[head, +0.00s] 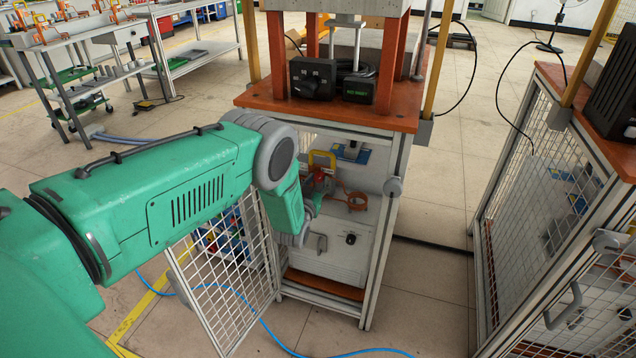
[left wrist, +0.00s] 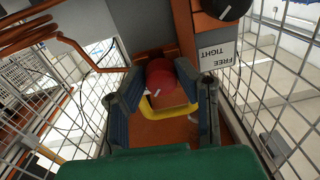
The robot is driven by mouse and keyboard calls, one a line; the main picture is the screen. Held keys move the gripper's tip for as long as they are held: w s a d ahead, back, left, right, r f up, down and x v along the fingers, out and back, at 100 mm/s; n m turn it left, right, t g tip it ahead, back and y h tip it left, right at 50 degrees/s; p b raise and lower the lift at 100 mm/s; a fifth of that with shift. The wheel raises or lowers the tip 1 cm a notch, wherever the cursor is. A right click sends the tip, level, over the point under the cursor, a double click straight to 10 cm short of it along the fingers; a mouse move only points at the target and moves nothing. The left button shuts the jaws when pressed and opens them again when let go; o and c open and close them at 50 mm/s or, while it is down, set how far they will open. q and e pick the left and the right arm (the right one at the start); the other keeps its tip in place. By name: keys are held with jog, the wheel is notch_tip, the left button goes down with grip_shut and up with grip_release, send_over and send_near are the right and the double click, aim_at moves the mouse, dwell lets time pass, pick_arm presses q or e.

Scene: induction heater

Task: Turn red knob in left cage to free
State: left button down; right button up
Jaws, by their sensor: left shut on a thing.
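The red knob (left wrist: 160,80) shows in the left wrist view between the two fingers of my left gripper (left wrist: 161,92), which is shut on it. A small white mark shows on the knob. A white label (left wrist: 217,56) reading FREE and TIGHT is to its right in that view. In the head view the red knob (head: 318,173) is small and partly hidden inside the left cage (head: 384,240), whose mesh door stands open. My left arm reaches into that cage, and its gripper (head: 315,192) is largely hidden by the wrist. My right gripper is not in view.
A copper coil (head: 356,201) and a yellow handle (head: 322,157) are close to the knob. The open mesh door (head: 222,285) is below my forearm. A second cage (head: 545,190) stands at right. Floor between the cages is clear, apart from a dark strip.

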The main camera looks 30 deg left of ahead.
pick_arm(q)
jog(key=shift+a+r+n, duration=0.15)
jog(key=shift+n, duration=0.55)
jog(key=n, duration=0.2)
jog(key=shift+n, duration=0.3)
jog(key=n+b, duration=0.1)
jog(key=n, duration=0.3)
jog(key=shift+r+n, duration=0.1)
jog(key=shift+n, duration=0.2)
jog(key=n+b, duration=0.1)
jog(key=n, duration=0.3)
jog(key=shift+a+b, duration=0.1)
jog(key=shift+b, duration=0.25)
jog(key=shift+n+h+b, duration=0.4)
jog(key=shift+n+b, duration=0.5)
jog(key=shift+n, duration=1.2)
jog(key=c, duration=1.2)
grip_release()
jog(key=shift+s+a, duration=0.1)
